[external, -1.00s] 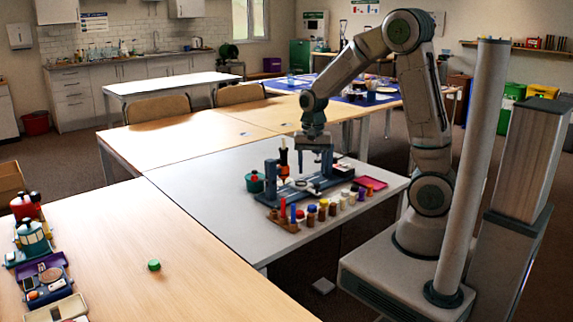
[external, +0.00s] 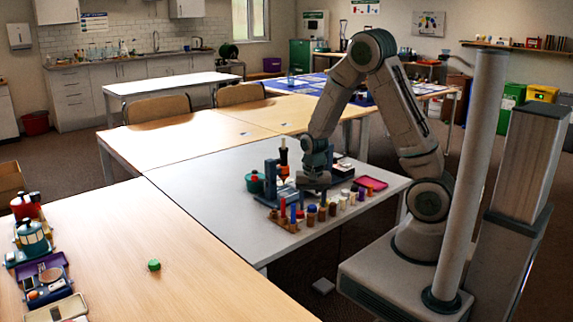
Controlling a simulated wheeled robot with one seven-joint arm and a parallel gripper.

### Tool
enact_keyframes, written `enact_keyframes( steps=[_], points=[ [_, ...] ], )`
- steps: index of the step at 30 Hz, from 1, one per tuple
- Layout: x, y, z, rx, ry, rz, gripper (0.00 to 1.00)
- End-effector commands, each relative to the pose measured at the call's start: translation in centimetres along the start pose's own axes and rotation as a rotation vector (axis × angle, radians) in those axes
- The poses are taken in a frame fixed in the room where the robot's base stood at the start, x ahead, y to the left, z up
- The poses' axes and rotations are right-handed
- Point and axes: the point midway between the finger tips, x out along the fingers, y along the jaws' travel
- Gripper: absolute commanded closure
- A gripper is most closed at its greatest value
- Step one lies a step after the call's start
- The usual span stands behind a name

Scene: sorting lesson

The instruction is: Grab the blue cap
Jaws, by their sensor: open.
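Small bottles with coloured caps stand in a slanting row on the grey table. One near the front left end of the row seems to have a blue cap (external: 311,207), and another toward the back right looks bluish (external: 354,188); at this size I cannot tell which is the blue cap. My gripper (external: 313,184) is low over the table, among the blue-grey stand parts and just behind the front left bottles. It is open; its fingertips are hard to make out. I see nothing held in it.
A small rack with coloured sticks (external: 283,219) stands left of the bottles. A pink tray (external: 371,183) lies at the right. The grey table's left part (external: 205,185) is clear. A green piece (external: 154,265) lies on the wooden table.

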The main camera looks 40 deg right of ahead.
Motion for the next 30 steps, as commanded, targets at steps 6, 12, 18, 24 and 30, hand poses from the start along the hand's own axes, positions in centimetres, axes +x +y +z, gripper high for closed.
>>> enact_keyframes(
  steps=[6, 12, 18, 24, 30],
  points=[
    [0.09, -0.02, -0.01, 0.000, 0.001, -0.001, 0.48],
    [0.08, -0.02, -0.01, 0.000, 0.001, -0.001, 0.96],
    [0.07, -0.02, -0.01, 0.000, 0.001, -0.001, 0.97],
    [0.06, -0.02, -0.02, 0.000, 0.001, -0.001, 0.97],
    [-0.70, -0.06, -0.02, 0.000, 0.001, -0.002, 0.98]
  ],
)
